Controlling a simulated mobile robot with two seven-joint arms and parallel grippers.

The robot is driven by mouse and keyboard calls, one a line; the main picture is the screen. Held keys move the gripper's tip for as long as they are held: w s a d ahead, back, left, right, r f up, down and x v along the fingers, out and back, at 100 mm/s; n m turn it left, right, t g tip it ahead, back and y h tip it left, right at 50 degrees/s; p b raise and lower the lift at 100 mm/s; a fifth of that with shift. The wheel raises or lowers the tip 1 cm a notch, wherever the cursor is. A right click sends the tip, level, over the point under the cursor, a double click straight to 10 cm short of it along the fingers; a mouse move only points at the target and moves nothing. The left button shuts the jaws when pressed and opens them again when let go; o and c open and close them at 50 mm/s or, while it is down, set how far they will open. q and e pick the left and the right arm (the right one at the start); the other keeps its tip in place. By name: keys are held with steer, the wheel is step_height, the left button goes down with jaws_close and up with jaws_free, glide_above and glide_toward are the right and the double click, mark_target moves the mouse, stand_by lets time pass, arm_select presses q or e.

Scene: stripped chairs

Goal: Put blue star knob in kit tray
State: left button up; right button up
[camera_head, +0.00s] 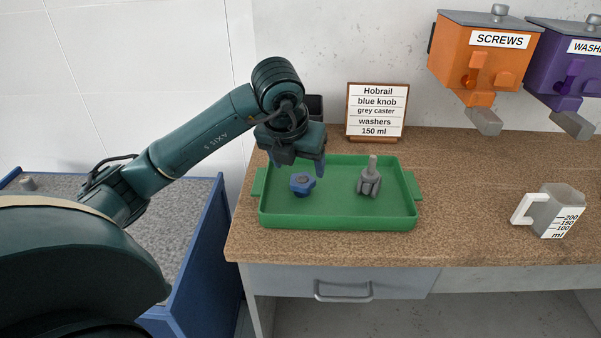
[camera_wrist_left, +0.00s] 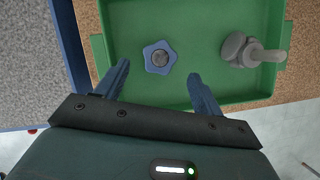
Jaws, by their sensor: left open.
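The blue star knob (camera_head: 302,183) lies on the floor of the green kit tray (camera_head: 340,222), in its left part. In the left wrist view the knob (camera_wrist_left: 159,58) lies beyond the fingertips, apart from both, with its grey centre facing up. My left gripper (camera_head: 297,164) is over the left part of the tray, above the knob. Its two fingers (camera_wrist_left: 160,75) are spread with nothing between them. The tray (camera_wrist_left: 187,95) also shows in the left wrist view. My right gripper is not in view.
A grey caster (camera_head: 369,180) stands in the tray's right part. A sign (camera_head: 376,111) and a dark container (camera_head: 315,106) stand behind the tray. Orange (camera_head: 480,60) and purple (camera_head: 563,65) dispensers hang at the right. A measuring jug (camera_head: 553,211) stands on the right, with clear counter between.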

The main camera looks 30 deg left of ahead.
arm_select(q)
steer(key=v, duration=0.7)
stand_by(0.4)
